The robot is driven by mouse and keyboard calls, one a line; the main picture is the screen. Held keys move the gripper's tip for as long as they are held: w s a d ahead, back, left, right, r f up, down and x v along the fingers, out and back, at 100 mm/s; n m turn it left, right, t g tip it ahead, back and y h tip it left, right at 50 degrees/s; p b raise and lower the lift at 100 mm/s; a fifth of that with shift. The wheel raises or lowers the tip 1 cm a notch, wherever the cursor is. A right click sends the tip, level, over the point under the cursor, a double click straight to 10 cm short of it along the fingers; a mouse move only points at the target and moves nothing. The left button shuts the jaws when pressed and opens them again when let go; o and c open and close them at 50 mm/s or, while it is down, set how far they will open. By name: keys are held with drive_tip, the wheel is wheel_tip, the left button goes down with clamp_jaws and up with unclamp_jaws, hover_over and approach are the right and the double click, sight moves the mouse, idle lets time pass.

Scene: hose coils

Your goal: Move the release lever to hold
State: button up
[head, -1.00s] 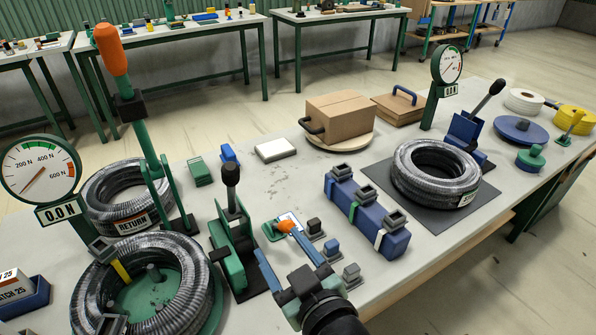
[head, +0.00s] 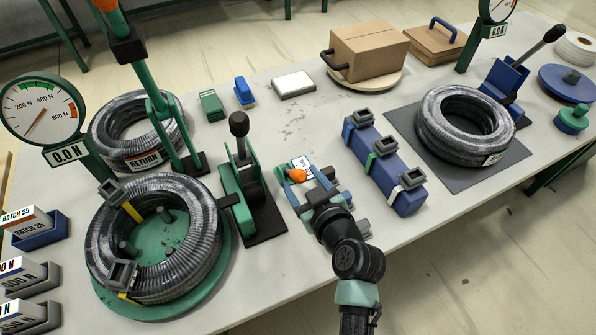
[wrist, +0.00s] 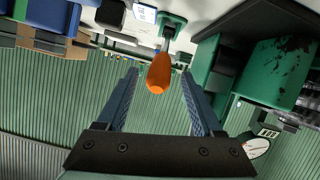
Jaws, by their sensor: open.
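The release lever's orange knob (head: 298,175) shows between my gripper's blue fingers, near the table's front middle. In the wrist view the orange knob (wrist: 159,73) sits between the two fingers, with gaps visible on both sides, and its stem runs to a green base (wrist: 173,22). My gripper (head: 303,177) is open around the knob. It also shows open in the wrist view (wrist: 158,78). A white label card (head: 303,166) lies beside the lever; its wording is too small to read. My wrist and fingers hide much of the lever's base in the head view.
A green clamp with a black-knobbed handle (head: 240,190) stands close on the left. A blue block with grey clips (head: 385,165) stands on the right. Hose coils (head: 155,240) lie farther left and on a dark mat (head: 500,172) at right.

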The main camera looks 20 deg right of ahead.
drive_tip(key=shift+x, duration=1.5)
drive_tip(key=shift+d, duration=0.1)
clamp_jaws()
